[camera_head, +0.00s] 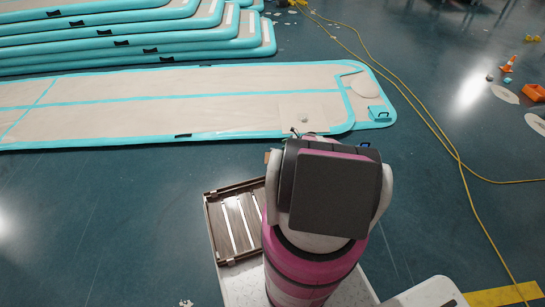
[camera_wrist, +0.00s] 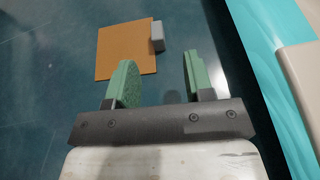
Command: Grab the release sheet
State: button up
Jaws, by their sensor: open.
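A flat orange-brown square sheet (camera_wrist: 122,50), apparently the release sheet, lies on the dark floor in the wrist view. A small grey block (camera_wrist: 157,36) sits at its right edge. My gripper (camera_wrist: 158,68) is open, with its two green-padded fingers apart and nothing between them. The sheet shows beyond the left finger, which overlaps its lower edge in the picture; I cannot tell the height gap. In the head view my arm hides the gripper and most of that area; only a small brownish edge (camera_head: 267,157) shows left of the arm.
A long beige inflatable track (camera_head: 230,85) with turquoise borders lies just beyond my arm. Stacked tracks (camera_head: 120,30) stand behind it. A yellow cable (camera_head: 455,150) runs along the floor at right. An orange cone (camera_head: 508,64) stands far right. The floor at left is clear.

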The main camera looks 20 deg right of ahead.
jog(key=x, duration=0.3)
jog(key=shift+s+x, duration=0.2)
jog(key=shift+x, duration=2.4)
grip_shut()
